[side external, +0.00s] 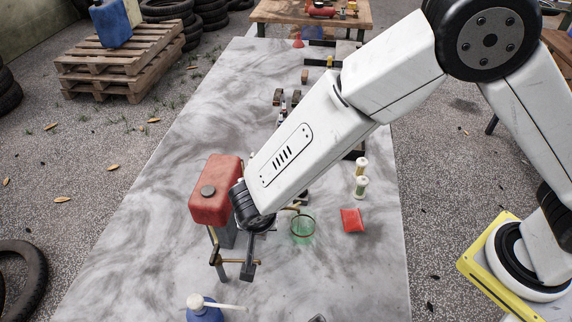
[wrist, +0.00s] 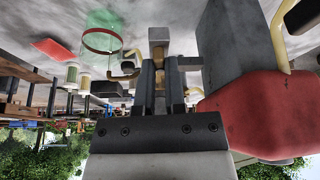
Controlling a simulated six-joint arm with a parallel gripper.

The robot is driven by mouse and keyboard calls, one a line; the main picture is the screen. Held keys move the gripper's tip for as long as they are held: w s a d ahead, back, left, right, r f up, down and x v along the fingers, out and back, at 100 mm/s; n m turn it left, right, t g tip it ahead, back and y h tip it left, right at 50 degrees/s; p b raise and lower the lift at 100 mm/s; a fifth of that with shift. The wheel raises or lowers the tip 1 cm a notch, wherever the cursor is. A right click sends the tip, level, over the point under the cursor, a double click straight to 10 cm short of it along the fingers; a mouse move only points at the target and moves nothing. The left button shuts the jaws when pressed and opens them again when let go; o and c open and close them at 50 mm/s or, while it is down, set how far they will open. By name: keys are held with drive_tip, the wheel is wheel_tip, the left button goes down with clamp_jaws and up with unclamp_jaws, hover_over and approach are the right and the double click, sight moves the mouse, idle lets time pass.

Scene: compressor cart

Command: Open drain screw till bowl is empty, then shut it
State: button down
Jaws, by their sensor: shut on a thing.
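My gripper (side external: 250,268) points down in front of the red tank (side external: 213,192) in the side view. In the wrist view its two dark fingers (wrist: 163,82) are closed around a small brass-coloured part below a grey block (wrist: 159,36). I cannot tell for certain that this part is the drain screw. A clear green, round vessel (side external: 302,229) with a dark rim stands to the right of my gripper; it also shows in the wrist view (wrist: 101,34), apart from the fingers. I cannot tell whether it is the bowl or how much liquid it holds.
The red tank is close beside the fingers in the wrist view (wrist: 262,112). A brass pipe (side external: 216,256) lies left of my gripper. A blue bottle (side external: 204,312) stands at the front, and a red packet (side external: 352,220) lies to the right. The left tabletop (side external: 150,180) is clear.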

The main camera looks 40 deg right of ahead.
drive_tip(key=n+y, duration=0.1)
drive_tip(key=n, duration=0.2)
drive_tip(key=n+t+y, duration=0.1)
drive_tip(key=n, duration=0.2)
drive_tip(key=shift+d, duration=0.2)
drive_tip(key=n+y, duration=0.2)
drive_tip(key=n, duration=0.2)
drive_tip(key=shift+d+n, duration=0.15)
drive_tip(key=shift+n, duration=0.15)
drive_tip(key=shift+n+g+y, duration=0.3)
drive_tip(key=shift+n, duration=0.7)
drive_tip(key=c, duration=0.7)
unclamp_jaws()
drive_tip(key=shift+s+d+r, duration=0.1)
drive_tip(key=shift+r, duration=0.2)
drive_tip(key=v, duration=0.7)
drive_tip(key=shift+r, duration=0.1)
